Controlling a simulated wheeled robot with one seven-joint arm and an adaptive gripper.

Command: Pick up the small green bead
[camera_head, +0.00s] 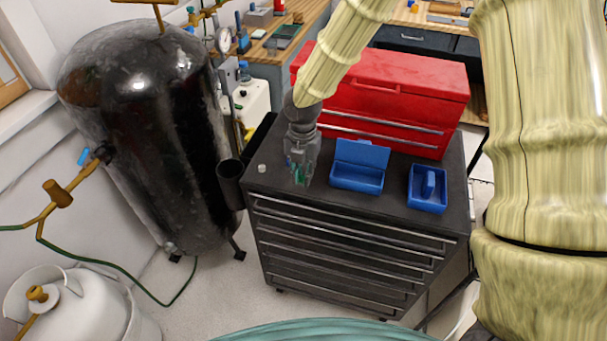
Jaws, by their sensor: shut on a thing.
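My gripper (299,176) is at the end of my arm, pointing down just above or at the black top of the tool cabinet (390,207), near its left part. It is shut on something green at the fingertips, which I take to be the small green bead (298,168). The fingers cover much of it, so its full shape is hidden. I cannot tell whether it touches the cabinet top.
A blue open box (357,181) stands right of my gripper, and a blue tray (428,205) farther right. A red toolbox (418,88) stands behind. A small pale round piece (262,168) lies to the left. A large black tank (150,130) stands left of the cabinet.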

